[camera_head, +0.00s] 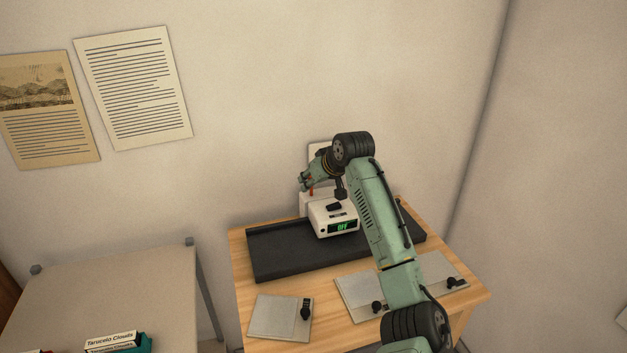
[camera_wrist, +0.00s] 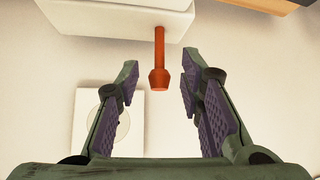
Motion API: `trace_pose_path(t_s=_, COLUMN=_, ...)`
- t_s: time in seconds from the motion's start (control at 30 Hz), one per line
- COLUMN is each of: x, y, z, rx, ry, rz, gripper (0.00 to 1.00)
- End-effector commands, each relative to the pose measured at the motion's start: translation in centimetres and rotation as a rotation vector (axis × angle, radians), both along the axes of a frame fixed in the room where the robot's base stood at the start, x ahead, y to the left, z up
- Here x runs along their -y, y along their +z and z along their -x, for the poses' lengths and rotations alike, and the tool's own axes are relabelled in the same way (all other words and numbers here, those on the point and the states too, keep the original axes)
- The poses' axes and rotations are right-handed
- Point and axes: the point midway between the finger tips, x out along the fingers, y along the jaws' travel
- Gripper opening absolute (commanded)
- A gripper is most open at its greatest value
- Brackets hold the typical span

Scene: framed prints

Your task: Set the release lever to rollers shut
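The release lever is a red-orange stick with a wider knob at its end; in the wrist view the lever (camera_wrist: 159,62) sticks out from a white housing (camera_wrist: 115,14). In the head view the red lever (camera_head: 311,191) shows small beside my gripper (camera_head: 306,181). In the wrist view my gripper (camera_wrist: 160,90) is open, its two fingers on either side of the knob with a gap on both sides. The white machine (camera_head: 333,217) has a green display (camera_head: 342,227) reading "OFF". Part of the machine is hidden behind my arm.
The machine stands on a black tray (camera_head: 275,262) on a wooden table (camera_head: 238,265). Grey plates with black knobs, including the left plate (camera_head: 275,317), lie in front. A grey side table (camera_head: 120,285) stands left. Printed sheets, including one text sheet (camera_head: 135,90), hang on the wall.

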Motion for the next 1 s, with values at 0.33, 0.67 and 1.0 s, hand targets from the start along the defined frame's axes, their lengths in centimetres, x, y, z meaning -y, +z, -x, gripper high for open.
trace_pose_path(t_s=0.33, x=0.9, y=1.7, z=1.4, rx=0.002, ry=-0.001, rz=0.0, gripper=0.35)
trace_pose_path(t_s=0.67, x=3.2, y=6.6, z=5.6, rx=0.002, ry=0.0, rz=0.0, gripper=0.35)
trace_pose_path(t_s=1.0, x=4.2, y=8.5, z=7.4, rx=0.0, ry=0.0, rz=0.0, gripper=0.35)
